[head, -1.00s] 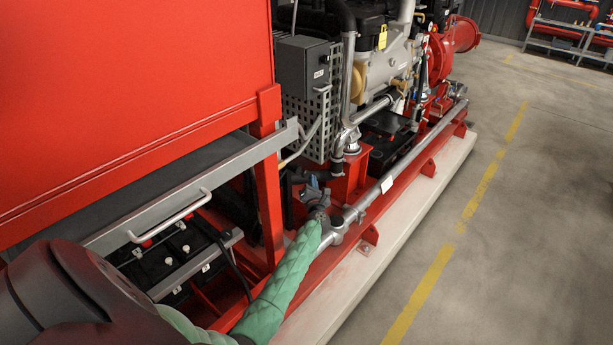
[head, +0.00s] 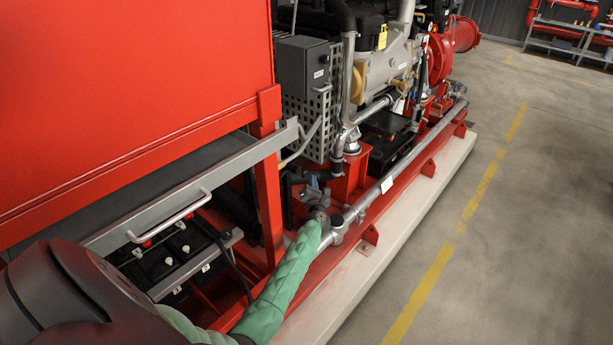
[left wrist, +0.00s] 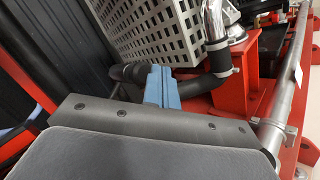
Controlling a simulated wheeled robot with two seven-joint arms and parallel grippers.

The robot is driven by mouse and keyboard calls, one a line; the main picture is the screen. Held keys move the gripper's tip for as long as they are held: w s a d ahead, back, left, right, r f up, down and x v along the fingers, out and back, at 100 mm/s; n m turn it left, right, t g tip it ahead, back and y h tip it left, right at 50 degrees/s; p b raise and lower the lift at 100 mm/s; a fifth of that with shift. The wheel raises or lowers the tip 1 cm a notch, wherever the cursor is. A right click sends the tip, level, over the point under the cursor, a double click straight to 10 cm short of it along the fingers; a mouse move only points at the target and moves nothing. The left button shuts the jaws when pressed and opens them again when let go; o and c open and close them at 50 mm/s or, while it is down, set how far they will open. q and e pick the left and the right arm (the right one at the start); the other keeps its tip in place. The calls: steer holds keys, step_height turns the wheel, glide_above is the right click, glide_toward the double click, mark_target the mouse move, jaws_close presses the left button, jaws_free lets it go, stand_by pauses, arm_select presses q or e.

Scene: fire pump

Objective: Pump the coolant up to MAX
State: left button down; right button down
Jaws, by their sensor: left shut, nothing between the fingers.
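My left gripper (head: 314,189) is at the end of my green-sleeved arm, low beside the red engine skid. In the left wrist view its blue fingers (left wrist: 160,88) are shut with nothing between them. They are in front of a black hose (left wrist: 208,84) under a perforated grey panel; I cannot tell whether they touch the hose. The engine (head: 385,72) stands on the skid, with a yellow tag on it. I cannot make out a coolant pump, a coolant level or a MAX mark. My right gripper is not in view.
A grey pipe (head: 395,172) runs along the skid's outer edge. A red cabinet (head: 130,90) stands at left, above a grey rail with a handle (head: 170,217) and black batteries. A grey control box (head: 304,65) is above the perforated panel. Open floor (head: 530,230) lies at right.

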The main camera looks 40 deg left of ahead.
mark_target(307, 175)
arm_select(q)
steer(key=shift+w+a+b, duration=0.1)
steer(key=shift+a+b, duration=0.35)
steer(key=shift+a, duration=1.05)
stand_by(1.7)
steer(key=shift+d, duration=1.45)
steer(key=shift+d, duration=0.1)
steer(key=d, duration=0.4)
steer(key=shift+s+d, duration=0.3)
steer(key=shift+d, duration=0.1)
stand_by(0.5)
